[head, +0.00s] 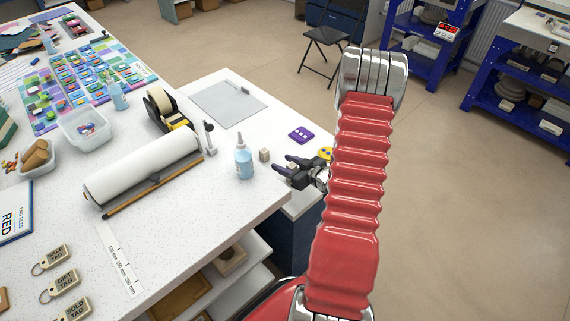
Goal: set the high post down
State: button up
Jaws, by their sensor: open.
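My gripper (283,164) is open at the right edge of the white speckled table (215,205), its dark fingers pointing left. A small beige block (264,155), which may be the post, stands upright on the table just left of the fingertips. The fingers look apart from it and nothing shows between them. I cannot tell its exact height or the gap to the fingers. My red arm covers the area right of the gripper.
A blue bottle (244,162) stands close left of the block, with a slim grey stand (210,138) beyond it. A purple piece (301,134) lies behind, and a yellow piece (325,153) is partly hidden by my arm. A paper roll (143,168) fills the table's middle.

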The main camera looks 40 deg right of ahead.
jog(key=shift+r, duration=0.1)
jog(key=v, duration=1.2)
dwell(0.8)
